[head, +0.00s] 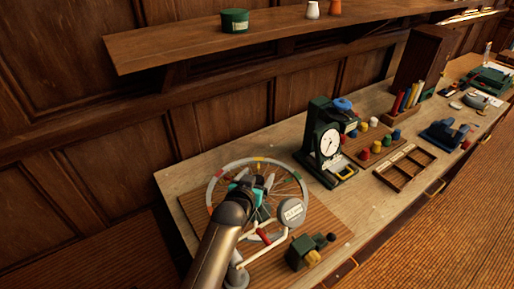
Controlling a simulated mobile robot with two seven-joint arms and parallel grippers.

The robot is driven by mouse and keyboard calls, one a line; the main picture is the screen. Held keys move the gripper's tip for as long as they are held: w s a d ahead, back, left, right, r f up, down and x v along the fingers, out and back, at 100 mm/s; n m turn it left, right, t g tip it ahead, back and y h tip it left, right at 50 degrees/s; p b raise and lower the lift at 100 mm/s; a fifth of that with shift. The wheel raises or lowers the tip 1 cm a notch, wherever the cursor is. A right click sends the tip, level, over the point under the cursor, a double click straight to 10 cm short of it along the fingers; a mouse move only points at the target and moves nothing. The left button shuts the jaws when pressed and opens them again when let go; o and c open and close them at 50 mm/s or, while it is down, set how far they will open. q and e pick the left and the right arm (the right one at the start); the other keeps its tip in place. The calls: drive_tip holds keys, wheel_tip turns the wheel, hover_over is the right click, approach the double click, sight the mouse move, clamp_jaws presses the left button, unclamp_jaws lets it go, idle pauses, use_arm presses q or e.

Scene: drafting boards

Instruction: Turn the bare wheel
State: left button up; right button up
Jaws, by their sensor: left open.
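A spoked wheel (223,168) with a pale rim stands on a brown slatted board (195,207) at the left end of the desk. Its rim carries coloured patches, among them red, yellow and green. My left gripper (262,182) is over the wheel, in front of its middle, and is open. My arm hides the lower left of the wheel and part of its hub. I cannot tell whether the fingers touch a spoke or the rim. A round grey dial (291,212) sits at the wheel's right front. My right gripper is out of view.
A dark green scale with a white dial (329,143) stands right of the wheel. A small green block device (302,252) is at the board's front edge. Coloured pegs and a divided wooden tray (407,167) lie farther right. A wall shelf (200,45) hangs above.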

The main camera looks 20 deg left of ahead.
use_arm(q)
wheel_tip(320, 180, up, 19)
drive_tip(key=p, duration=0.2)
idle(0.4)
drive_tip(key=s+a+f+m+g+h+b, duration=0.1)
drive_tip(key=s+a+f+m+h, duration=0.2)
drive_tip(key=s+f, duration=0.35)
drive_tip(key=s+a+f+m+g+h+b, duration=0.1)
drive_tip(key=s+a+f+m+h+b, duration=0.2)
drive_tip(key=s+f, duration=0.4)
drive_tip(key=x, duration=1.6)
drive_tip(key=shift+w+a, duration=0.2)
drive_tip(key=shift+a, duration=0.1)
clamp_jaws()
